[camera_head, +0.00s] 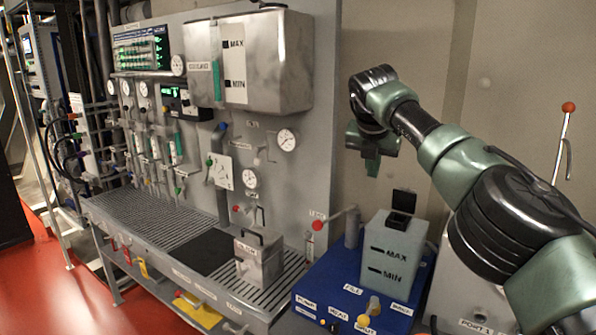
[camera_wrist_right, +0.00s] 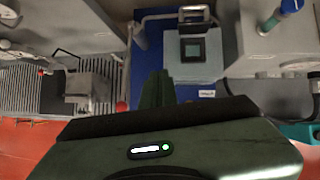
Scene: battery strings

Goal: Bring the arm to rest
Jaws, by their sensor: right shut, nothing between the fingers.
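My right arm (camera_head: 440,140) comes in from the right and reaches up in front of the grey wall panel. Its gripper (camera_head: 373,165) points down, above and a little left of the grey MAX/MIN tank on the blue unit. In the right wrist view the fingers (camera_wrist_right: 157,88) are together with nothing between them. The gripper touches nothing that I can see. My left gripper is not in view.
The grey tank (camera_head: 390,262) with an open black lid stands on the blue base (camera_head: 325,283). A steel tank (camera_head: 290,60) hangs on the panel. A small metal canister (camera_head: 260,262) stands on the slatted bench (camera_head: 150,215). A red-knobbed lever (camera_head: 562,140) stands at right.

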